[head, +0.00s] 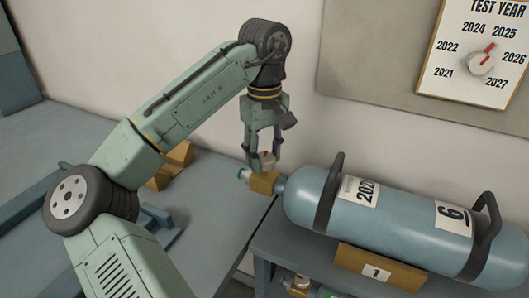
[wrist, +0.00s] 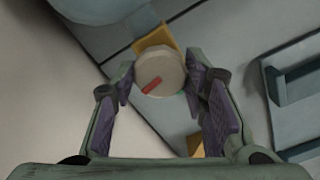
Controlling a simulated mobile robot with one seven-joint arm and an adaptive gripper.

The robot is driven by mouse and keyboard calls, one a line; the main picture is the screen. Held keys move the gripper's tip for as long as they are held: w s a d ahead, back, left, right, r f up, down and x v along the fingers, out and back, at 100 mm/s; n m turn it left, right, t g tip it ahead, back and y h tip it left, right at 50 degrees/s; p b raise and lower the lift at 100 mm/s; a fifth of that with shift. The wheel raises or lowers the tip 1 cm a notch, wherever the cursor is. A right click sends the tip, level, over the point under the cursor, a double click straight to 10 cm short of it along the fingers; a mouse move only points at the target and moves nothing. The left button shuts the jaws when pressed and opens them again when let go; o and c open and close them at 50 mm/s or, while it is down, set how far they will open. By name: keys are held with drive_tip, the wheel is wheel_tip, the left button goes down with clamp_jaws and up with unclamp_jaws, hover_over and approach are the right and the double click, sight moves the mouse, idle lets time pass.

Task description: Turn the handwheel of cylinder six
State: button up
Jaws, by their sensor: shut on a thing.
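Cylinder six (head: 400,222) is a blue-grey cylinder lying on its side, with a "6" label and a "202…" label, its valve end pointing left. A brass valve block (head: 263,182) sits at that end, with a green-tipped outlet (head: 243,175). The pale round handwheel (head: 267,158) is on top of the valve. In the wrist view the handwheel (wrist: 160,73) shows a red mark pointing to the lower left. My gripper (head: 263,158) points down over the valve, its two fingers shut on the handwheel from both sides. In the wrist view the fingers (wrist: 162,88) flank the wheel.
The cylinder rests on a stand with a brass plate marked "1" (head: 376,273). Another valve (head: 298,284) shows below. A bench (head: 215,225) with blue brackets and brass blocks (head: 172,165) lies to the left. A "TEST YEAR" dial board (head: 478,50) hangs on the wall.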

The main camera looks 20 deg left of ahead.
drive_tip(key=m, duration=1.4)
drive_tip(key=shift+m, duration=0.3)
drive_tip(key=m, duration=0.3)
drive_tip(key=shift+m, duration=0.3)
drive_tip(key=m, duration=0.3)
drive_tip(key=shift+m, duration=0.4)
drive_tip(key=m, duration=1.1)
drive_tip(key=shift+m, duration=0.4)
drive_tip(key=m, duration=1)
drive_tip(key=shift+m, duration=0.4)
drive_tip(key=m, duration=0.5)
drive_tip(key=shift+m, duration=0.3)
